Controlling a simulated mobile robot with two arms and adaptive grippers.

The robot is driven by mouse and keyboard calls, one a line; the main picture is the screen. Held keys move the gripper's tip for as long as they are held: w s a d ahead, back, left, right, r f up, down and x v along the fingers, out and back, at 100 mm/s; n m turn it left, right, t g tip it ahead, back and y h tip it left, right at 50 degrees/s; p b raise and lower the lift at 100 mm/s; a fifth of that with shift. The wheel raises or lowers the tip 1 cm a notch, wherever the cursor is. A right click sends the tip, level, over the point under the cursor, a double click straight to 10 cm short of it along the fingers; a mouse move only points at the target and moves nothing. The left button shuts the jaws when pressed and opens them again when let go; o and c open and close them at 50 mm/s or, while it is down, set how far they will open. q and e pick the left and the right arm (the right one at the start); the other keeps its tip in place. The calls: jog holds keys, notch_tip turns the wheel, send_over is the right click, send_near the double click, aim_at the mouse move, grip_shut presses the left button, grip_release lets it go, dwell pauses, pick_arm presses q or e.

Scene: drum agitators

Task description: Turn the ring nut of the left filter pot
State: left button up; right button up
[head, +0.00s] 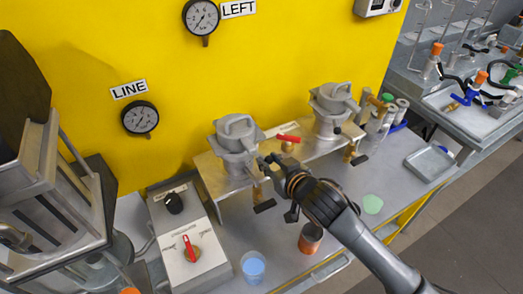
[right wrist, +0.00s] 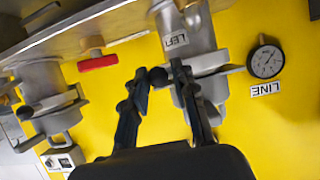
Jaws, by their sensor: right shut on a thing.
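The left filter pot (head: 237,137) is a grey metal pot with a lid handle, on the left of the metal shelf in the head view. It also shows in the right wrist view (right wrist: 203,38), turned over. Its ring nut (right wrist: 213,72) is a grey band around the pot, with a dark ball knob (right wrist: 158,76) at its side. My right gripper (head: 266,165) is at the right side of this pot. In the right wrist view its fingers (right wrist: 159,80) stand on both sides of the knob and are closed on it. My left gripper is not in view.
The right filter pot (head: 333,108) stands on the same shelf (head: 213,178), with a red lever (head: 289,138) between the pots. A control box (head: 182,235) with a red switch, a blue cup (head: 253,267) and a copper-coloured can (head: 310,238) are in front. A yellow wall (head: 260,70) stands behind.

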jog(key=shift+s+a, duration=0.25)
jog(key=shift+s, duration=0.25)
jog(key=shift+s+a, duration=0.1)
jog(key=shift+s+a+p, duration=0.4)
jog(key=shift+s+a, duration=0.35)
